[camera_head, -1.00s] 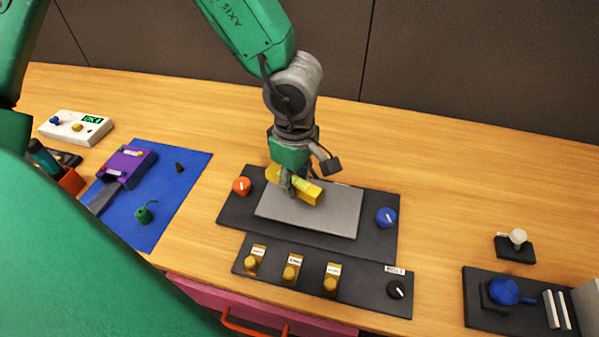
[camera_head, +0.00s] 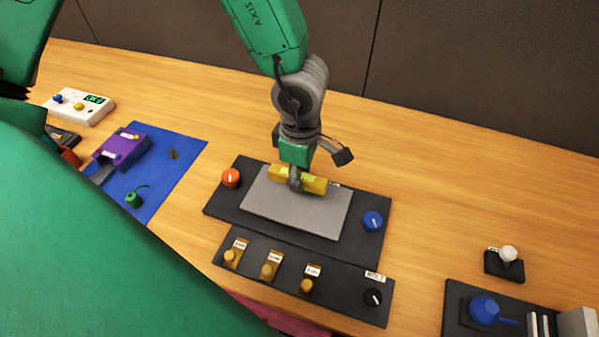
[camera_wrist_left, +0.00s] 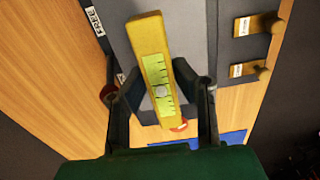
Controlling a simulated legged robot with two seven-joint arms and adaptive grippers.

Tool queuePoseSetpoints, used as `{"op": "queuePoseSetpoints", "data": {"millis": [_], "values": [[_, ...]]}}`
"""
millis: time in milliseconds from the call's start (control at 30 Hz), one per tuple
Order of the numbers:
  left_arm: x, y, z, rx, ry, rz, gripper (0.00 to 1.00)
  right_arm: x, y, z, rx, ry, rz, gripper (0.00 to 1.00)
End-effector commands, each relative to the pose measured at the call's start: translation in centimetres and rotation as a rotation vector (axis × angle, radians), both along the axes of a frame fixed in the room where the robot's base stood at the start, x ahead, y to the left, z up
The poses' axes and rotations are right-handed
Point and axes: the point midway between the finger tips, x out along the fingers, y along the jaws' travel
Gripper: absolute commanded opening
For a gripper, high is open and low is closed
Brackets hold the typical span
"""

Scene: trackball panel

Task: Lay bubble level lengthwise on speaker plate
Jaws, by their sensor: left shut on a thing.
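The yellow bubble level (camera_head: 313,185) is in my left gripper (camera_head: 295,182), over the far part of the grey speaker plate (camera_head: 297,210). In the head view it lies roughly along the plate's long far edge. My left gripper is shut on its middle. In the left wrist view the level (camera_wrist_left: 152,52) runs between the two dark fingers (camera_wrist_left: 161,90), with its green vial facing the camera. Whether the level touches the plate cannot be told. My right gripper is not in view.
An orange knob (camera_head: 231,177) and a blue knob (camera_head: 373,221) flank the plate on its dark panel. A switch panel (camera_head: 340,291) lies in front. A blue mat (camera_head: 165,185) with a purple box (camera_head: 121,146) is at left. A blue trackball unit (camera_head: 484,309) is at right.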

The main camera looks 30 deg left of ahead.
Motion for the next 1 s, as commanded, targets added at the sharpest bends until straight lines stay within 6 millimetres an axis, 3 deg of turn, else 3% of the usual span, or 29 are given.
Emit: {"op": "queuePoseSetpoints", "data": {"millis": [367, 633, 1000], "values": [[0.0, 0.0, -3.5, -0.001, 0.0, -0.002, 0.0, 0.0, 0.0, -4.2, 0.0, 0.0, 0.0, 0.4], [0.0, 0.1, -5.3, -0.001, 0.0, -0.001, 0.0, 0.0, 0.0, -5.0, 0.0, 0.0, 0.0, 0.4], [0.0, 0.1, -5.4, -0.001, -0.001, -0.001, 0.0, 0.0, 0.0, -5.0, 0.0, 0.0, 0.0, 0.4]]}}
